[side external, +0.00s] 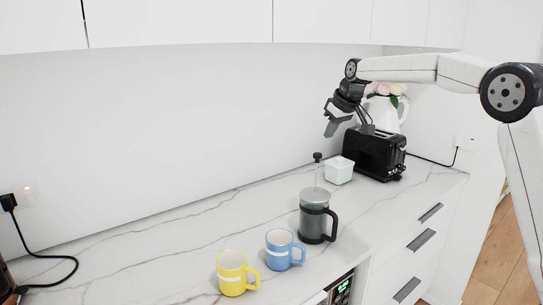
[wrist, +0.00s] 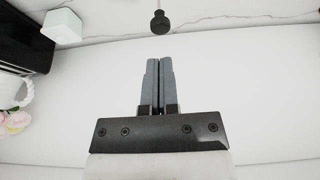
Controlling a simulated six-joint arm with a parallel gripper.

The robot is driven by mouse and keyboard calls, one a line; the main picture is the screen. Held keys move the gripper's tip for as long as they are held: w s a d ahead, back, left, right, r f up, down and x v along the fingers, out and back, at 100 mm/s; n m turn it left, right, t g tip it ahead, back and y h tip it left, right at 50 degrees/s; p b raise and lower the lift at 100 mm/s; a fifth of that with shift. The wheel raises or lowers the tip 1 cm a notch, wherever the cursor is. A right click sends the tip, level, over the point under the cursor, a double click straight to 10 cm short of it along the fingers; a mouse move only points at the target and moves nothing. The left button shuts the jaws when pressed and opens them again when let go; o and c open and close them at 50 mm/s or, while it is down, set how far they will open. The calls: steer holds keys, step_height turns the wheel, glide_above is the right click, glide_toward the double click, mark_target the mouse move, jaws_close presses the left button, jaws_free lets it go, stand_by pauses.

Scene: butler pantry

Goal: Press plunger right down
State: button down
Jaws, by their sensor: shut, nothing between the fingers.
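The French press (side external: 314,215) stands on the counter, with a grey lid, dark body and black handle. Its plunger is raised: the thin rod stands up from the lid and ends in a black knob (side external: 318,157). In the wrist view the knob (wrist: 160,22) shows near the top edge, beyond the fingertips and apart from them.
A black toaster (side external: 375,155) and a white lidded box (side external: 339,170) stand behind the press. A white pitcher with flowers (side external: 384,110) is behind the toaster. A blue mug (side external: 279,249) and a yellow mug (side external: 232,273) stand in front. The left counter is mostly clear.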

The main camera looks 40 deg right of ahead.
mark_target(319, 154)
steer(key=shift+x, duration=3.2)
steer(key=shift+f, duration=0.1)
steer(key=shift+f, duration=4.35)
steer(key=shift+s+r, duration=0.25)
steer(key=shift+s, duration=0.55)
steer(key=shift+s+r, duration=0.3)
steer(key=shift+s, duration=0.45)
steer(key=shift+r, duration=0.1)
